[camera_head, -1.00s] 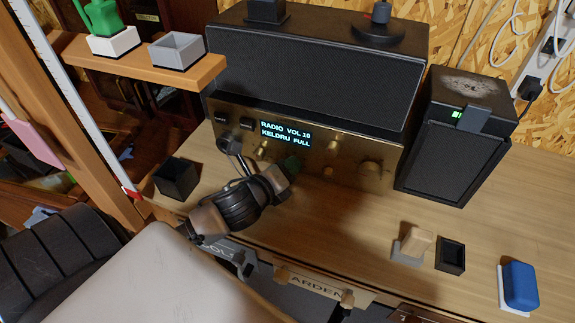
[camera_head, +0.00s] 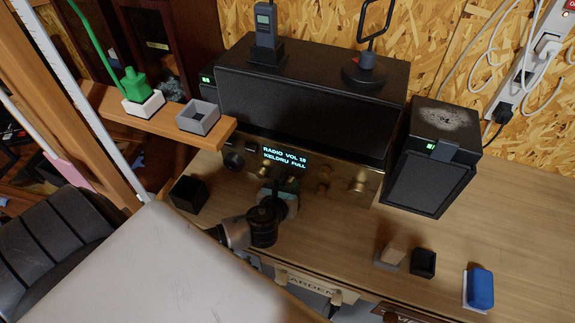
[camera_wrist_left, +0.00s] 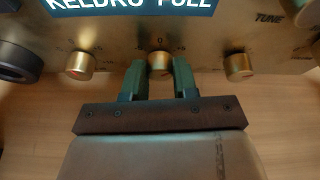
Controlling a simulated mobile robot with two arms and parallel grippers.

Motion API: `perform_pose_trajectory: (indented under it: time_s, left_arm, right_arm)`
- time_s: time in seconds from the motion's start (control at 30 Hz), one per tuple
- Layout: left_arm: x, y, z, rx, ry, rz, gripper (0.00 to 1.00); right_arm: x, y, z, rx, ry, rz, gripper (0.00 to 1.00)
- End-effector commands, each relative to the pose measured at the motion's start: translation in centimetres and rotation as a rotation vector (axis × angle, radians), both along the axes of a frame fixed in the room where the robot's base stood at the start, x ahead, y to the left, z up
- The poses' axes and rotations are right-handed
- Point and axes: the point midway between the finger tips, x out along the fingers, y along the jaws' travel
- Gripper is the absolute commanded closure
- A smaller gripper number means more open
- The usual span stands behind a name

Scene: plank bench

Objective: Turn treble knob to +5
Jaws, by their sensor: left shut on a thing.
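The radio (camera_head: 300,105) has a brass front panel with a lit display (camera_head: 286,158) reading "RADIO VOL 18 / KELDRU FULL". In the left wrist view, three small brass knobs sit in a row below the display: a left knob (camera_wrist_left: 80,65), a middle knob (camera_wrist_left: 160,62) and a right knob (camera_wrist_left: 240,66). Their name labels cannot be read, so I cannot tell which is treble by label. My left gripper (camera_wrist_left: 160,78) is shut on the middle knob, a green finger on each side. It also shows in the head view (camera_head: 279,195), hiding that part of the panel. My right gripper is not in view.
A big dark knob (camera_wrist_left: 18,62) is left of the small ones; a large brass knob (camera_head: 358,184) is farther right. A black speaker (camera_head: 428,185) stands at right. An open black box (camera_head: 188,193) stands left on the bench. Bare bench (camera_head: 330,235) lies in front.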

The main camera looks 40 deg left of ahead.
Motion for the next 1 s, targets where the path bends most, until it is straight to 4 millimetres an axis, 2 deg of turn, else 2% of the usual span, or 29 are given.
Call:
perform_pose_trajectory:
  time_s: [0.03,0.3,0.9,0.93,1.0]
  left_arm:
    - [0.1,0.0,0.5,0.028,0.005,0.002,0.95]
    - [0.1,0.0,0.3,0.134,0.030,0.002,0.95]
    - [0.1,0.0,0.1,0.167,0.037,0.001,0.95]
    - [0.1,-0.1,0.1,0.167,0.037,0.001,0.67]
    - [0.1,-0.1,0.1,0.167,0.037,0.001,0.56]
  right_arm:
    - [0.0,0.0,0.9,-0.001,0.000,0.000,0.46]
    - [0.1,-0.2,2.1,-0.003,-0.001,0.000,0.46]
    - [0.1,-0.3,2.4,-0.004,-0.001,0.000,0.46]
    - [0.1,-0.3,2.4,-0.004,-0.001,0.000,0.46]
    - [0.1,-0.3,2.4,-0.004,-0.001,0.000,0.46]
